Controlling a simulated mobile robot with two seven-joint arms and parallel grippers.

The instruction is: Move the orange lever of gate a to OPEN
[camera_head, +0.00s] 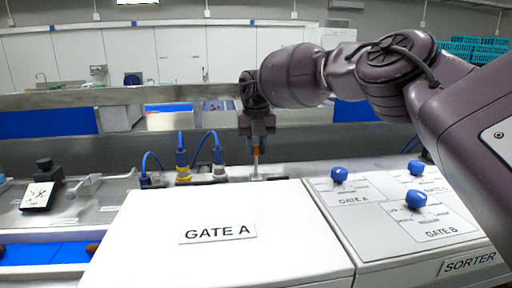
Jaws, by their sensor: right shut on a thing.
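The orange lever (256,151) stands behind the white box labelled GATE A (290,225), near the picture's middle. Its metal shaft looks nearly upright. My right gripper (257,142) comes down from above and is shut on the orange lever, hiding most of the orange part. No OPEN marking can be read, and the lever's foot is partly hidden behind the box. My left gripper is not in view.
Blue cables with yellow and grey plugs (183,165) stand left of the lever. The sorter panel (390,235) with blue knobs (416,199) is at the right. A metal rail (150,95) crosses behind. A blue belt (45,254) lies at lower left.

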